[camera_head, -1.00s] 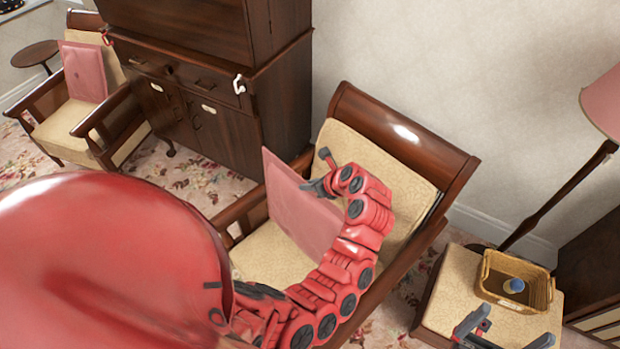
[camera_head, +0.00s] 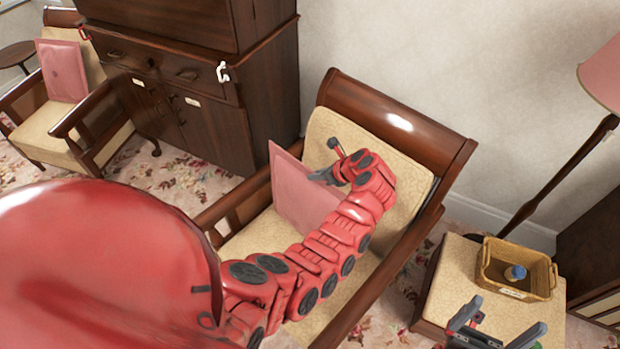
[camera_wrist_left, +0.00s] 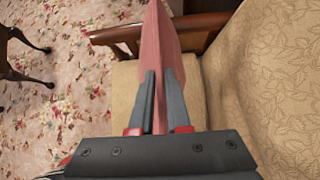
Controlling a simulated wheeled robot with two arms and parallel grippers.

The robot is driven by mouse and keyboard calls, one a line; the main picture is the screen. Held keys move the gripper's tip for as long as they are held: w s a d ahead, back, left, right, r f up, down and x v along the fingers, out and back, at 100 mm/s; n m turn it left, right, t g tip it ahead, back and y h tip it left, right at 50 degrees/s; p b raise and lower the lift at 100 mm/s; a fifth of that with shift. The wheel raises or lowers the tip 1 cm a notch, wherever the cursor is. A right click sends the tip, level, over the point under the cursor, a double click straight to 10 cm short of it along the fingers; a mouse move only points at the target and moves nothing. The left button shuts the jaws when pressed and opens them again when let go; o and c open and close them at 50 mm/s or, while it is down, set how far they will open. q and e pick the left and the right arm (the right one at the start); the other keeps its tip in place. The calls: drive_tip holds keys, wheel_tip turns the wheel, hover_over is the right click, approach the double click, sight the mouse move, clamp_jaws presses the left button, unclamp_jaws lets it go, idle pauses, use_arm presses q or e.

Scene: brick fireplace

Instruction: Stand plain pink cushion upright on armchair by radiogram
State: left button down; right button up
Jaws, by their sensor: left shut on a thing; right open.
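The plain pink cushion (camera_head: 298,200) is upright over the seat of the near armchair (camera_head: 400,120), apart from its cream backrest. My left gripper (camera_head: 326,160) is shut on its edge. In the left wrist view the cushion (camera_wrist_left: 157,45) shows edge-on between the fingers (camera_wrist_left: 160,100). My arm hides part of its lower edge, so I cannot tell whether it touches the seat. My right gripper (camera_head: 507,315) is open and empty, over the cream footstool (camera_head: 440,290).
A wicker basket (camera_head: 490,275) with a blue-topped object stands on the footstool. A dark wooden cabinet (camera_head: 215,130) stands left of the near armchair. Another armchair (camera_head: 50,130) at far left holds a buttoned pink cushion (camera_head: 62,72). A lamp (camera_head: 600,75) stands at right.

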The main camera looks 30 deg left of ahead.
use_arm(q)
drive_tip(key=shift+w+d+f+b, duration=0.15)
drive_tip(key=shift+w+f+b, duration=0.55)
drive_tip(key=shift+w+f, duration=0.15)
wheel_tip(320, 180, down, 2)
drive_tip(key=shift+f, duration=0.1)
drive_tip(key=w+b, duration=0.1)
drive_tip(key=b, duration=0.1)
drive_tip(key=w+f+b, duration=0.1)
drive_tip(key=b, duration=0.1)
drive_tip(key=shift+d+b, duration=0.25)
drive_tip(key=shift+b, duration=0.15)
drive_tip(key=shift+w+b, duration=0.1)
drive_tip(key=shift+b, duration=0.2)
drive_tip(key=shift+w+r+b, duration=0.25)
drive_tip(key=shift+r+b, duration=0.05)
drive_tip(key=shift+b, duration=0.2)
